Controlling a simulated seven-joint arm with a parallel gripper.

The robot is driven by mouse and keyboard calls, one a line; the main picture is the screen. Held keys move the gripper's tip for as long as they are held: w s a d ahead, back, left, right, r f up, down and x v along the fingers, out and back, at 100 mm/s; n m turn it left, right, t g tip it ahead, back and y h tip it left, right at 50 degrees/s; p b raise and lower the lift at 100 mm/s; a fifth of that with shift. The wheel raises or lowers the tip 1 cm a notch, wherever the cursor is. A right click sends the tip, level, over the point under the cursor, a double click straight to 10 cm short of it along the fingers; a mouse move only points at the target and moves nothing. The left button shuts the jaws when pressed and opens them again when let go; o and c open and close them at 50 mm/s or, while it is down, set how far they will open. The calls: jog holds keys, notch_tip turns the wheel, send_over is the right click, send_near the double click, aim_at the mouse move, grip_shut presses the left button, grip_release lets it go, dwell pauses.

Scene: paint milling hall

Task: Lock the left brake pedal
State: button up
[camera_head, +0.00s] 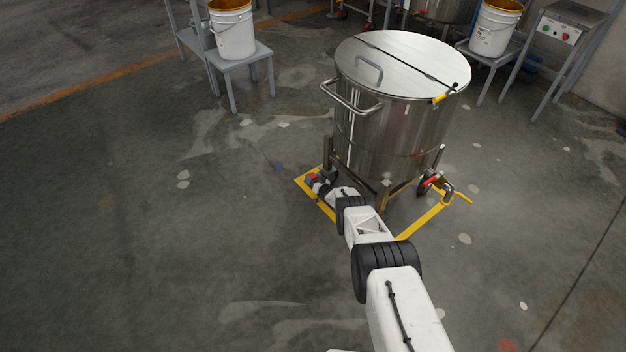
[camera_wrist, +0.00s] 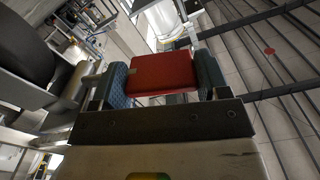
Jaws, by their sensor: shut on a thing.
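The red brake pedal (camera_wrist: 162,72) sits between the two blue-grey fingers of my gripper (camera_wrist: 160,84) in the wrist view, and the gripper is shut on it. In the head view my gripper (camera_head: 318,186) is low at the left foot of the steel vat (camera_head: 385,135), near the floor. A small bit of red of the pedal (camera_head: 311,177) shows there. The lower part of the pedal and its caster are mostly hidden. I cannot tell the pedal's exact tilt. Another red part (camera_head: 431,181) shows by the outlet at the vat's right side.
The vat stands on a wheeled frame within yellow floor marking (camera_head: 420,222). Its side handle (camera_head: 350,101) juts out above my arm. White buckets (camera_head: 232,34) and (camera_head: 494,30) stand on grey stands at the back. The floor at left is clear.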

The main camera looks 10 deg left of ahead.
jog(key=shift+s+f+n, duration=0.1)
jog(key=shift+f+n, duration=1.65)
jog(key=shift+n, duration=0.45)
jog(key=o, duration=1.3)
jog(key=shift+s+d, duration=0.25)
jog(key=shift+s, duration=0.1)
jog(key=v, duration=0.7)
